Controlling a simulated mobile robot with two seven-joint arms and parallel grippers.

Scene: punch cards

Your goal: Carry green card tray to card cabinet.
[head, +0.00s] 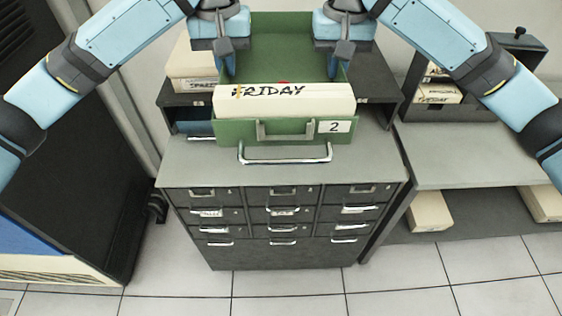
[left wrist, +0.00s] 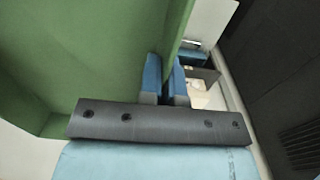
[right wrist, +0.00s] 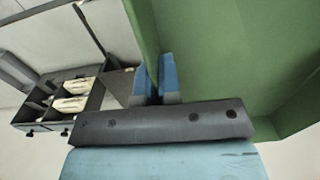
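The green card tray (head: 285,130) shows in the head view above the card cabinet, with a handle and a label "2" on its front. A block of cards marked "FRIDAY" (head: 284,101) sits in its front part. My left gripper (head: 228,68) is shut on the tray's left wall, and my right gripper (head: 337,68) is shut on its right wall. The wrist views show the blue fingers on either side of the green walls (left wrist: 110,60) (right wrist: 225,60). The grey card cabinet (head: 283,215) has rows of small drawers. Whether the tray touches the cabinet cannot be told.
A dark rack (head: 180,98) with card blocks stands behind the cabinet top. A grey side table (head: 460,150) is at right, with another rack (head: 440,93) on it and card blocks below. A black machine (head: 75,170) stands at left. The cabinet's front top (head: 200,160) is bare.

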